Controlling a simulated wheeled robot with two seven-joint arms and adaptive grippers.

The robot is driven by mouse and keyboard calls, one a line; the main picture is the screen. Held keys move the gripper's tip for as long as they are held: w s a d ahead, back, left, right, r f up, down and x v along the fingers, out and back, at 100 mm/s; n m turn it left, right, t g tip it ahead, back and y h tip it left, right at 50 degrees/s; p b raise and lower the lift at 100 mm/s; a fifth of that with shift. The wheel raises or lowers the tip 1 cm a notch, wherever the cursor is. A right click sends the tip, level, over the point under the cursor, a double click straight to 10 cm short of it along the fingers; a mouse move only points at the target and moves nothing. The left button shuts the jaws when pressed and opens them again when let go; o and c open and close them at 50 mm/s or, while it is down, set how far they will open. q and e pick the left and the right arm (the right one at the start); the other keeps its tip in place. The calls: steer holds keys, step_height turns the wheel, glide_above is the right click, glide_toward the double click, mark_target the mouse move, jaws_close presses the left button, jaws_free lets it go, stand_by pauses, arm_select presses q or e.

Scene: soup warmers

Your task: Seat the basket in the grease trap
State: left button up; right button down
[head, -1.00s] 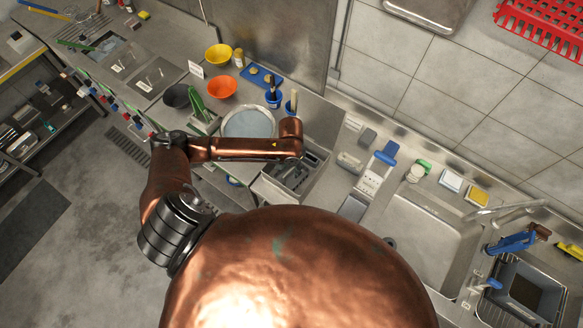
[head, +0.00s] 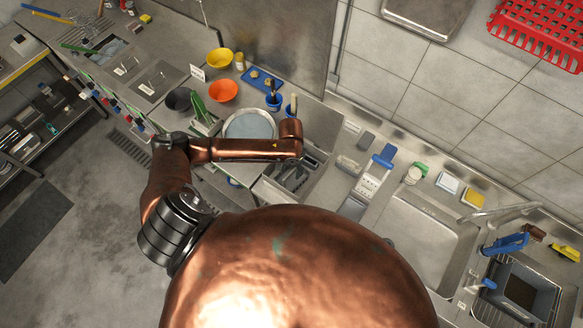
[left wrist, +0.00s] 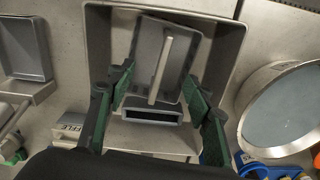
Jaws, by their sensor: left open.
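In the left wrist view a grey box-shaped basket (left wrist: 146,52) with a pale bar handle (left wrist: 161,68) lies inside a larger grey tub (left wrist: 98,48), which looks like the grease trap. The basket looks turned slightly against the tub's walls; I cannot tell how deep it sits. My left gripper (left wrist: 158,82) is open, its green-padded fingers apart on either side of the basket. Contact is not clear. In the head view the tub (head: 270,193) is partly hidden below my copper left arm, and the fingers are hard to make out. My right gripper is out of view.
A round pan (head: 248,124) stands beside the tub and also shows in the left wrist view (left wrist: 285,108). Orange (head: 223,91) and yellow (head: 219,57) bowls stand behind. A sink (head: 425,235) is to the right. A partly covered label (left wrist: 72,122) ends in "FFLE".

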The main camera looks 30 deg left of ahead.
arm_select(q)
steer(key=shift+r+p, duration=1.15)
steer(key=shift+r, duration=1.15)
